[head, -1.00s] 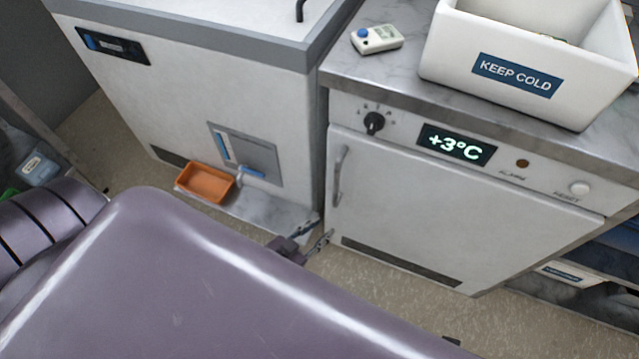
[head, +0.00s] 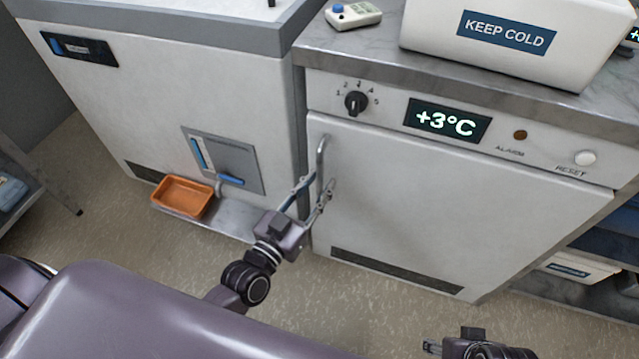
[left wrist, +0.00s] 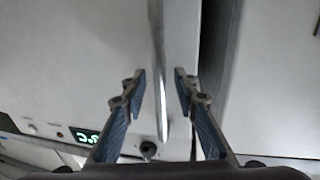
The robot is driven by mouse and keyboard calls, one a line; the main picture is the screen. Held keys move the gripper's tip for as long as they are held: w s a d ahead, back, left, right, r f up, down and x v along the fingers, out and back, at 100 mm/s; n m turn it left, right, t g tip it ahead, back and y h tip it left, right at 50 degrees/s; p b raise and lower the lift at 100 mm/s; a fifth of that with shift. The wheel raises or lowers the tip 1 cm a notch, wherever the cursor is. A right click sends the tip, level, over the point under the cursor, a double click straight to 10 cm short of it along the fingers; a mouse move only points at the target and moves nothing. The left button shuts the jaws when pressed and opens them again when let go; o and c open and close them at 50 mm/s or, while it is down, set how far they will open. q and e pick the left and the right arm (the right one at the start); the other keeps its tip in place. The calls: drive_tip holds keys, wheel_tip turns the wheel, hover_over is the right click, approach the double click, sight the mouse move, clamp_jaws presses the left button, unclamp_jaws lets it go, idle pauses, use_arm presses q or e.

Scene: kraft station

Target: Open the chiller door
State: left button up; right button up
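The chiller door (head: 430,205) is a white panel and looks closed. Its grey vertical bar handle (head: 321,160) is at the door's left edge. My left gripper (head: 311,190) is open at the handle, with one finger on each side of the bar in the head view. In the left wrist view the handle (left wrist: 158,70) runs between the two open fingertips (left wrist: 158,90), with gaps on both sides. My right gripper (head: 432,347) is low at the bottom edge, partly cut off; its fingers are too small to judge.
Above the door is a panel with a dial (head: 356,103) and a +3°C display (head: 447,121). A white KEEP COLD box (head: 430,35) stands on the counter. A white cabinet (head: 160,90) with an orange tray (head: 183,196) stands close on the left. Open floor lies before the door.

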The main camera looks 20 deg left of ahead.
use_arm(q)
drive_tip(key=shift+w+d, duration=0.1)
drive_tip(key=shift+w, duration=0.35)
drive_tip(key=shift+c, duration=0.7)
clamp_jaws()
